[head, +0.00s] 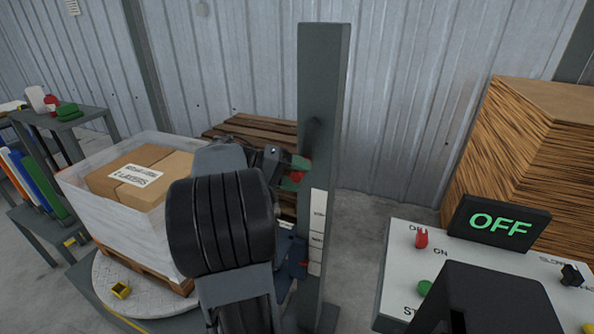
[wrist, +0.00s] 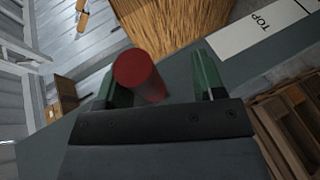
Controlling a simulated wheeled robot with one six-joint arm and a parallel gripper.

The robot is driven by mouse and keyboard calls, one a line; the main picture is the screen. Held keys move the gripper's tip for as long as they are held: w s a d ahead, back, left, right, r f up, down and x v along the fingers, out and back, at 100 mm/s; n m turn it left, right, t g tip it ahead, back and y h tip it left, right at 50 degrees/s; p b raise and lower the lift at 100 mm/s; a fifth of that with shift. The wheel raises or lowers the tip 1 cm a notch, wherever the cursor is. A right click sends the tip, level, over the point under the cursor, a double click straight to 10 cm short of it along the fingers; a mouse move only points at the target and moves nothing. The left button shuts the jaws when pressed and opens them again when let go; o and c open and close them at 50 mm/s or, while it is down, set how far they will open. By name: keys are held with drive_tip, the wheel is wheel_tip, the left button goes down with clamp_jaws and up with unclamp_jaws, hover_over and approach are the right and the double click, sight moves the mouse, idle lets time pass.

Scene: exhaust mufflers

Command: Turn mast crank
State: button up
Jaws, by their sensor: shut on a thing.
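The grey upright mast (head: 323,80) stands in the middle of the head view, with a white marked strip (head: 317,230) on its face. My gripper (head: 296,172) reaches the mast from the left, at about mid-height. A red crank handle (head: 298,177) shows as a small red patch between its green fingers. The crank's arm and hub are hidden behind my gripper and arm.
A control panel (head: 395,270) with an OFF display (head: 500,222) stands at the right. A wrapped pallet load (head: 90,215) sits on a round turntable (head: 105,275) at the left. Wooden pallets (head: 250,130) and a wood-grained stack (head: 515,150) stand behind.

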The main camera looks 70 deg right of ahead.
drive_tip(key=shift+o, duration=1)
drive_tip(key=shift+f, duration=0.3)
drive_tip(key=shift+r, duration=0.2)
drive_tip(key=shift+w, duration=0.2)
drive_tip(key=v, duration=1.3)
drive_tip(key=shift+a+r+p, duration=0.2)
drive_tip(key=shift+p, duration=0.25)
drive_tip(key=shift+w, duration=0.1)
drive_tip(key=shift+c, duration=0.3)
